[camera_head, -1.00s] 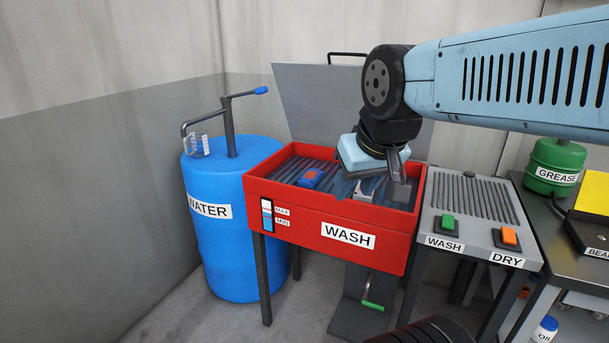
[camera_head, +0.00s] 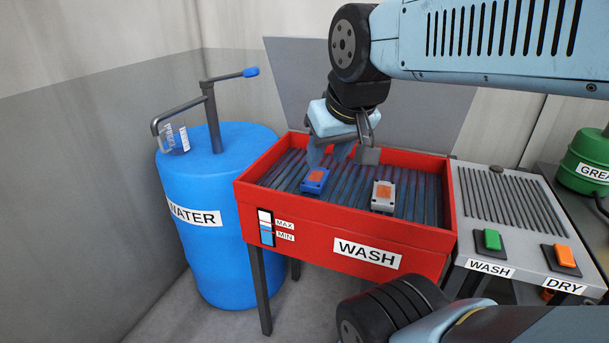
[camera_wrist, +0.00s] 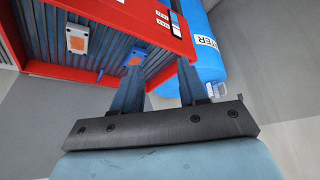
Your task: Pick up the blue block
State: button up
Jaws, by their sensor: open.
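The blue block (camera_head: 314,180) with an orange top lies on the ribbed floor of the red wash basin (camera_head: 310,235), left of centre. My gripper (camera_head: 342,156) is open and empty, above the back part of the basin, behind and a little right of the blue block. Its fingers point down and are apart from both blocks.
The basin's raised grey lid (camera_head: 300,85) stands behind my arm. A blue water barrel (camera_head: 215,250) with a pump handle and jug stands at left. A grey panel (camera_head: 500,215) with green and orange buttons adjoins at right.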

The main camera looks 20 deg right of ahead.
jog(key=o, duration=0.3)
jog(key=shift+w, duration=0.45)
jog(key=o, duration=0.8)
jog(key=w+d+f+m, duration=0.1)
jog(key=w, duration=0.4)
jog(key=w+d+f+m+h, duration=0.1)
jog(key=w+d+m, duration=0.1)
jog(key=w, duration=0.2)
jog(key=w+d+f+m+g, duration=0.1)
jog(key=w+d, duration=0.1)
jog(key=w, duration=0.3)
jog(key=shift+w+d+f, duration=0.1)
jog(key=shift+w+f, duration=0.1)
jog(key=shift+w, duration=0.1)
jog(key=m+g+h, duration=0.1)
jog(key=m+h, duration=0.1)
jog(key=m, duration=0.2)
send_over(316, 176)
jog(key=s+a, duration=0.4)
notch_tip(316, 176, down, 12)
jog(key=shift+x, duration=6.8)
